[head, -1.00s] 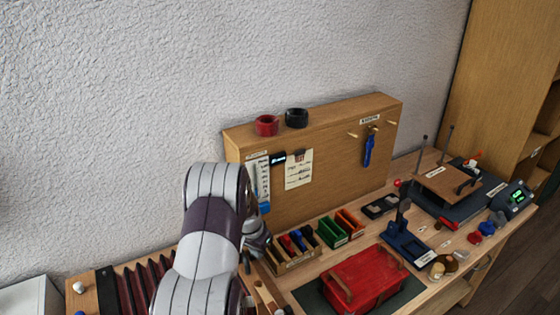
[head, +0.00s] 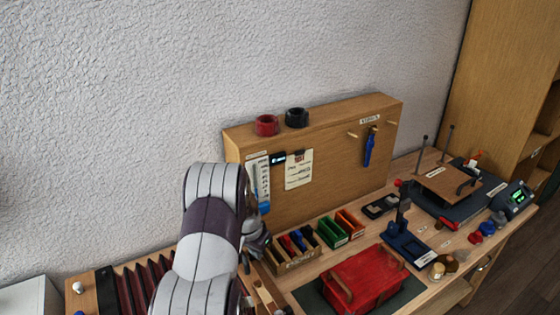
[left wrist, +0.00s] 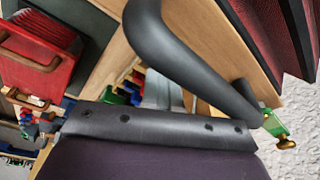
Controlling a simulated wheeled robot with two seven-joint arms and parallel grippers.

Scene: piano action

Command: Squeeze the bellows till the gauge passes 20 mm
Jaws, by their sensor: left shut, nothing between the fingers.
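The bellows (head: 135,288), with dark red pleats and a wooden end board, lie at the lower left of the bench in the head view. Their red pleats also show at the upper right of the left wrist view (left wrist: 275,35). The gauge (head: 263,186), a pale scale with a blue tube, hangs on the wooden panel; its numbers are too small to read. My left gripper (head: 246,264) is shut and empty, right of the bellows. My forearm hides much of it and the bellows' right part, so I cannot tell whether it touches them. My right gripper is not in view.
A red box (head: 365,278) with wooden handles stands right of my arm. Small colored bins (head: 333,233) and a blue stand (head: 405,243) are near it. The wooden panel (head: 335,140) rises behind. A wooden-topped press (head: 447,183) stands farther right.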

